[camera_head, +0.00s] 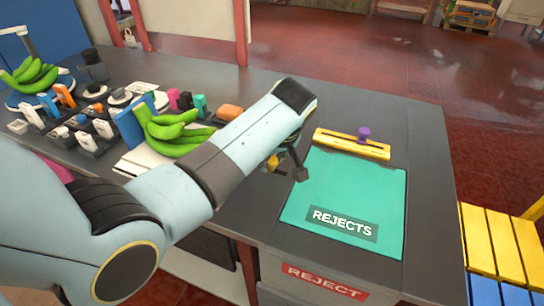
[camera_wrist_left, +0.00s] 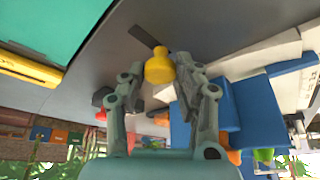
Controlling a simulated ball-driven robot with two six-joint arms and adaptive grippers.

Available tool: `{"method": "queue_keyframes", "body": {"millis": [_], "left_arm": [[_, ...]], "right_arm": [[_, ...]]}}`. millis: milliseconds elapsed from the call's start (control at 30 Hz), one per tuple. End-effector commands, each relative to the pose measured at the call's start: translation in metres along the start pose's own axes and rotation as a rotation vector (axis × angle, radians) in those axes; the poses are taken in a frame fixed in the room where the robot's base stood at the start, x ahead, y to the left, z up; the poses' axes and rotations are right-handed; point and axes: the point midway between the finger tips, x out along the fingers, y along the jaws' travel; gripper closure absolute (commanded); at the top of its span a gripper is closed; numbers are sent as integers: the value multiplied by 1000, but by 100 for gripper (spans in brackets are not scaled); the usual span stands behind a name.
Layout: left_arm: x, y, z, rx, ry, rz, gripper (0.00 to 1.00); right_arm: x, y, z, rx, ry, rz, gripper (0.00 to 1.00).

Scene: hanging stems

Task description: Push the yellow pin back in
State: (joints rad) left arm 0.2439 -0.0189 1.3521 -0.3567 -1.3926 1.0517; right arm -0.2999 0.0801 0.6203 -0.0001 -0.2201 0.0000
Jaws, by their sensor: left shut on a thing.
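The yellow pin (camera_wrist_left: 159,69) is a small rounded knob between the fingertips of my left gripper (camera_wrist_left: 162,78) in the left wrist view. The gripper is shut on it, low at the dark table top. A dark narrow strip or slot (camera_wrist_left: 143,37) lies just beyond the pin. How far the pin is in or out is hidden. In the head view my left arm covers most of this spot; a bit of yellow (camera_head: 272,162) shows beside the left gripper (camera_head: 288,166). My right gripper is not in view.
A teal REJECTS panel (camera_head: 330,185) lies right of the gripper, with a yellow bar (camera_head: 330,139) and purple knob (camera_head: 364,133) behind it. Green bananas (camera_head: 176,150), a blue block (camera_head: 130,128) and several small coloured items crowd the left. The table's right strip is clear.

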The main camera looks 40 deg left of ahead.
Motion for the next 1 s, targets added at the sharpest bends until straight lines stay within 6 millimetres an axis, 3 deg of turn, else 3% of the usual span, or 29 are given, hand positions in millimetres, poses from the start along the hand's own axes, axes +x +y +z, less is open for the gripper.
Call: {"method": "queue_keyframes", "body": {"millis": [333,600,633,700,800,1000], "left_arm": [[-9,23,22,-1,-3,0,100],[-10,25,23,-1,-3,2,100],[-10,25,24,-1,-3,2,66],[-10,25,23,-1,-3,2,57],[-9,25,23,-1,-2,2,46],[-9,24,22,0,-1,0,46]], "right_arm": [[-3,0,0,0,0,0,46],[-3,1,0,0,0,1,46],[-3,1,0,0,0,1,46],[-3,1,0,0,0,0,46],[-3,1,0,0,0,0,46],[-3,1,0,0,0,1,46]]}}
